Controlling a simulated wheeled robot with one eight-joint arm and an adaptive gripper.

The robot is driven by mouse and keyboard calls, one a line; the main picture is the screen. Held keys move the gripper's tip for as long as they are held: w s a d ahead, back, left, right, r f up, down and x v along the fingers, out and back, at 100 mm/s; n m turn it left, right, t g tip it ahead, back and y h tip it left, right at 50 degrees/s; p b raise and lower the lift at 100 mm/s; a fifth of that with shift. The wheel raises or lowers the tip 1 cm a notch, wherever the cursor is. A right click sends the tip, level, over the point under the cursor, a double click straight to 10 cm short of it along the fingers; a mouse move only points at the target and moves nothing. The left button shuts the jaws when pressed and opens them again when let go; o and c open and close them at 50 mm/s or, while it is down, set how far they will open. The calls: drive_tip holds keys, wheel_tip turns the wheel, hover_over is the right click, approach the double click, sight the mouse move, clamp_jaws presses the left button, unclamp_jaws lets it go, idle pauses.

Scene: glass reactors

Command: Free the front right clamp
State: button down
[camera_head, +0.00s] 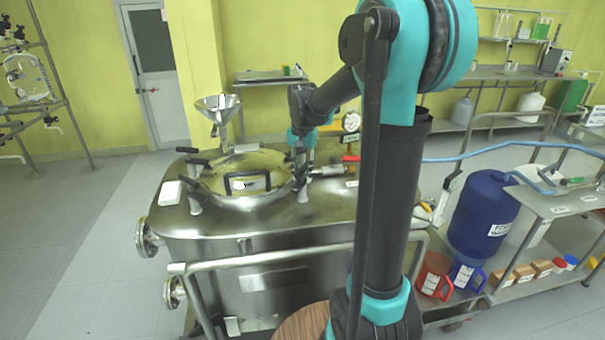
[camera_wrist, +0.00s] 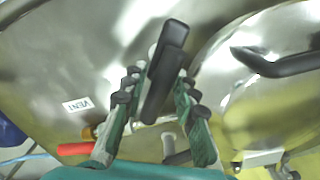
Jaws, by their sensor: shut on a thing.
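The front right clamp stands at the right edge of the reactor's round lid (camera_head: 245,172); its metal base (camera_head: 303,194) shows below my gripper in the head view. My gripper (camera_head: 300,168) is above this clamp. In the wrist view my gripper (camera_wrist: 157,100) has its two fingers on either side of the clamp's black handle (camera_wrist: 166,65) and is shut on it. In the head view my gripper hides most of the handle, and I cannot tell whether the clamp is still pressing on the lid.
The lid's black handle (camera_wrist: 278,64) is close by. A red valve handle (camera_head: 351,158) and a VENT label (camera_wrist: 77,105) are right of the clamp in the head view. Left clamps (camera_head: 195,197) and a steel funnel (camera_head: 218,108) stand across the lid. A rail (camera_head: 270,256) runs along the front.

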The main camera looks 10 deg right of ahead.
sight(302, 167)
idle(0.3)
drive_tip(key=c, duration=1.4)
unclamp_jaws()
drive_tip(key=shift+o, duration=0.2)
wheel_tip(302, 167, up, 12)
